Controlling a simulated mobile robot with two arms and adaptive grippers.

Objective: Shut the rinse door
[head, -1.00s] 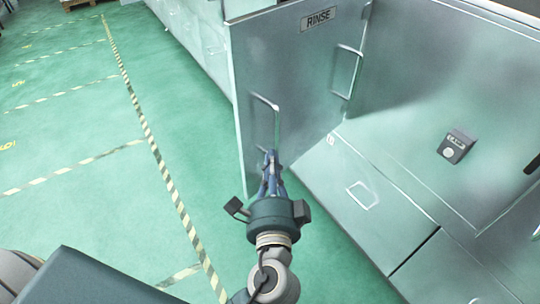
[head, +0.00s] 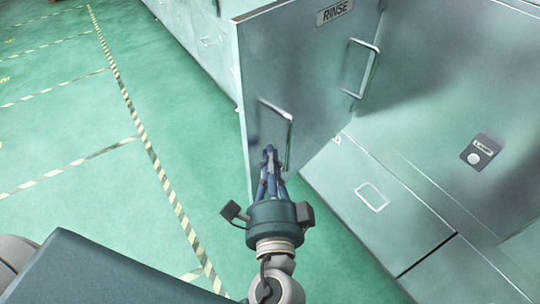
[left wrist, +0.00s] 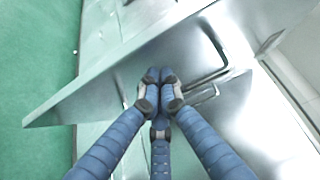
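The rinse door (head: 300,70) is a grey metal panel with a RINSE label (head: 334,12) near its top. It stands open, swung out over the green floor. Its bar handle (head: 290,140) is on the lower left part of the panel. My left gripper (head: 268,152) is at the door's front face, its fingertips just left of the handle bar. In the left wrist view the fingers (left wrist: 158,78) are closed together with the handle (left wrist: 210,65) to their right, not between them. Whether the tips touch the panel is unclear. My right gripper is not in view.
Green floor with striped tape (head: 150,150) is open on the left.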

